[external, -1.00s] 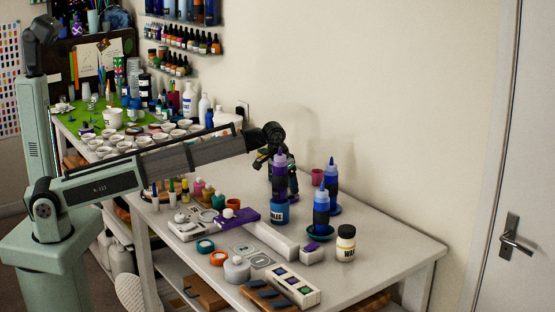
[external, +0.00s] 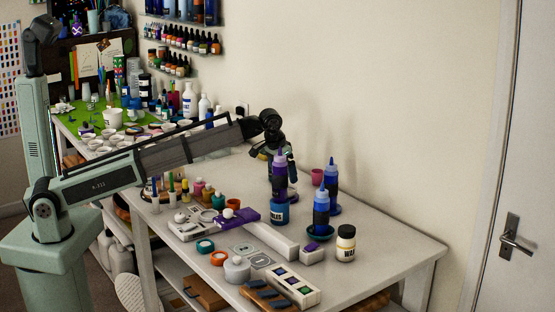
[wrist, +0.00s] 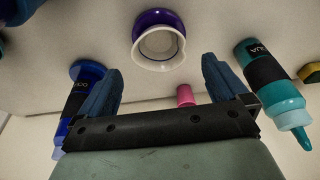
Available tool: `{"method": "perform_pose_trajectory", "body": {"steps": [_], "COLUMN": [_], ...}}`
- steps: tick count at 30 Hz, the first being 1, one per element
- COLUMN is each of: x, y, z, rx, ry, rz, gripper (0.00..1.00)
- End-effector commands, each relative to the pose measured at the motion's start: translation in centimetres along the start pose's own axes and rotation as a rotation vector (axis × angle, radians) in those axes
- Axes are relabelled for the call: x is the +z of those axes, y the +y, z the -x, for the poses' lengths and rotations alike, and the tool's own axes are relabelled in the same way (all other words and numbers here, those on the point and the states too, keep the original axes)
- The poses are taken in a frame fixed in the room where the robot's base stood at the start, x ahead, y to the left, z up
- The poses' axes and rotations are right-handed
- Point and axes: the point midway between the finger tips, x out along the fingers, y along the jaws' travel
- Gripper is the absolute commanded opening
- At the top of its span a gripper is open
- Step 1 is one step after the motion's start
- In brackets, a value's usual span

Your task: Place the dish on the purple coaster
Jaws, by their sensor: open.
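In the wrist view a round white-rimmed dish (wrist: 158,52) lies over a round purple coaster (wrist: 158,17). The purple shows mostly along one side of the dish, and the two overlap; whether the dish is fully centred I cannot tell. My gripper (wrist: 162,85) is open, its two blue-grey fingers apart with nothing between them, and the dish is beyond the fingertips, clear of them. In the external view my gripper (external: 278,150) is above the back of the table, behind a purple-topped bottle.
A teal bottle (wrist: 270,80) and a blue bottle (wrist: 84,98) stand on either side of my fingers. Blue bottles (external: 321,212) and a white jar (external: 346,243) stand to the right. The table's right end is clear.

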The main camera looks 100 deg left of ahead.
Motion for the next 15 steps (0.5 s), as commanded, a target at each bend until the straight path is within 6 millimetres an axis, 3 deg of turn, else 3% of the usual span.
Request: {"method": "perform_pose_trajectory", "body": {"steps": [6,15], "x": [0.0,0.0], "y": [0.0,0.0], "z": [4.0,6.7], "rx": [0.0,0.0], "ry": [0.001,0.0], "rz": [0.0,0.0], "gripper": [1.0,1.0]}}
